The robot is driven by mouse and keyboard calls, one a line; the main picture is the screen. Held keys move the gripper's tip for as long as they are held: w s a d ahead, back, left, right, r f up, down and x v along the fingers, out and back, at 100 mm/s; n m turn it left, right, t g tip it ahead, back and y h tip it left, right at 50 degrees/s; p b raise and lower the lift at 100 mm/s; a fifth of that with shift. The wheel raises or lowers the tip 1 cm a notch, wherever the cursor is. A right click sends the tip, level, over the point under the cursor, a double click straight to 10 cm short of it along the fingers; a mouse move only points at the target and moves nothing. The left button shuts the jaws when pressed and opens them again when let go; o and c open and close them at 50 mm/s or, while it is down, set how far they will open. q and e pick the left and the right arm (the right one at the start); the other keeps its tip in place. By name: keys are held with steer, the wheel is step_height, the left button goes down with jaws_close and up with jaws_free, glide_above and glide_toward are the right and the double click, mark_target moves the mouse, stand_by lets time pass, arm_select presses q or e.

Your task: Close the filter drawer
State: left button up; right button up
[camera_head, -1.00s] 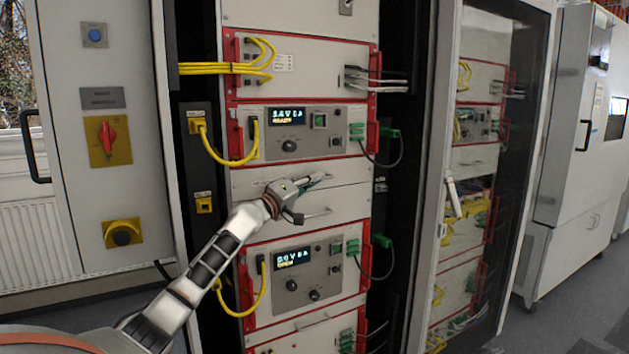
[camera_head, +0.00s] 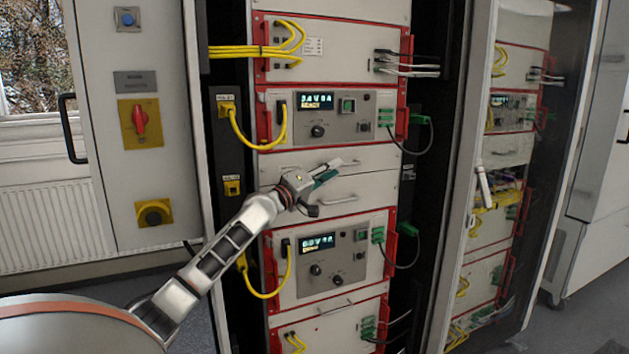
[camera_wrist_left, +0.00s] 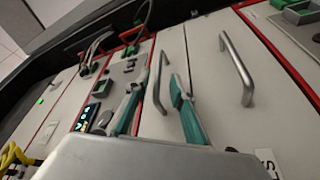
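Two pale drawer fronts sit between the upper and lower instruments in the rack; no readable label shows which is the filter drawer. The lower drawer (camera_head: 365,194) has a bar handle (camera_head: 339,199), also visible in the left wrist view (camera_wrist_left: 237,68). The upper drawer (camera_head: 376,160) is partly covered by my left gripper (camera_head: 336,169). In the left wrist view, my left gripper's teal-padded fingers (camera_wrist_left: 155,105) are spread on either side of the upper drawer's handle (camera_wrist_left: 157,82), with no clear contact. Both fronts look nearly flush. My right gripper is not in view.
The upper instrument (camera_head: 343,105) and lower instrument (camera_head: 334,248) have yellow cables at left and green plugs at right. An open glass door (camera_head: 550,200) stands right of the rack. A panel with a red switch (camera_head: 140,119) is at left.

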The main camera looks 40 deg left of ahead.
arm_select(q)
steer(key=v, duration=0.8)
stand_by(0.5)
